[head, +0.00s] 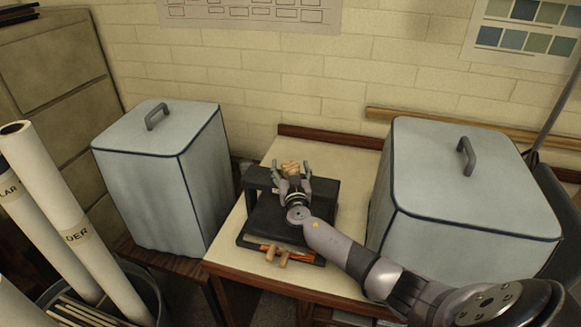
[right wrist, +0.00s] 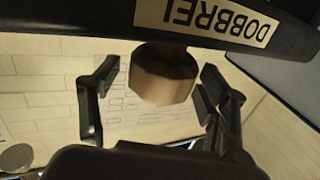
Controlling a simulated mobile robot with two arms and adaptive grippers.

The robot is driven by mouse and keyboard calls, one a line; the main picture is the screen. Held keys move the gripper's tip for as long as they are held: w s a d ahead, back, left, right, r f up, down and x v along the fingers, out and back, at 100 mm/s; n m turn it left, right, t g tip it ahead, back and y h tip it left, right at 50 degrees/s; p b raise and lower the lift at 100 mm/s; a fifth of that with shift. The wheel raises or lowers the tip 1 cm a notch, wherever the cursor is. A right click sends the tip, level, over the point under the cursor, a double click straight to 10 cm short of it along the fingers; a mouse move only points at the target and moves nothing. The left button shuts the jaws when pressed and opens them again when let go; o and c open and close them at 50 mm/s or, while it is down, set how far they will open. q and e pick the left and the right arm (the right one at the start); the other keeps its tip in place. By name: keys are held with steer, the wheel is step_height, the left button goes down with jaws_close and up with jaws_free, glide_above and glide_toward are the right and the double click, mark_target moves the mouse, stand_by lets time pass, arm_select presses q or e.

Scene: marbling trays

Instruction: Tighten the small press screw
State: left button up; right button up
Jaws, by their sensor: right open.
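The small press (head: 325,195) is a black frame with a dark bed on the cream table. The press screw's pale wooden knob (head: 290,167) stands at its crossbar. In the right wrist view the knob (right wrist: 164,75) is faceted and brown, below a black bar labelled "DOBBREI". My right gripper (head: 292,172) reaches over the press from the front right. Its fingers are open on either side of the knob, with gaps showing in the right wrist view (right wrist: 158,92). The screw's shaft is mostly hidden. My left gripper is not in view.
Grey-blue covered boxes stand left (head: 165,190) and right (head: 465,200) of the press. A small wooden-handled tool (head: 275,254) lies at the press's front edge. Paper rolls (head: 75,220) stand in a bin at far left. Some bare tabletop (head: 345,150) shows behind the press.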

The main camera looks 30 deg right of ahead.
steer(key=c, duration=1.2)
steer(key=shift+f+h+b, duration=0.15)
steer(key=shift+h+b, duration=0.15)
steer(key=shift+b, duration=0.3)
steer(key=m+g+h+b, duration=0.3)
steer(key=b, duration=0.7)
steer(key=m+g+h+b, duration=0.3)
steer(key=g+b, duration=0.1)
steer(key=b, duration=0.5)
steer(key=shift+w+a+f+m+h+b, duration=0.1)
steer(key=shift+f+m+h+b, duration=0.05)
steer(key=shift+m+h+b, duration=0.2)
steer(key=shift+r+m+g+h+b, duration=0.3)
steer(key=shift+g+b, duration=0.1)
steer(key=shift+b, duration=0.45)
steer(key=o, duration=1.2)
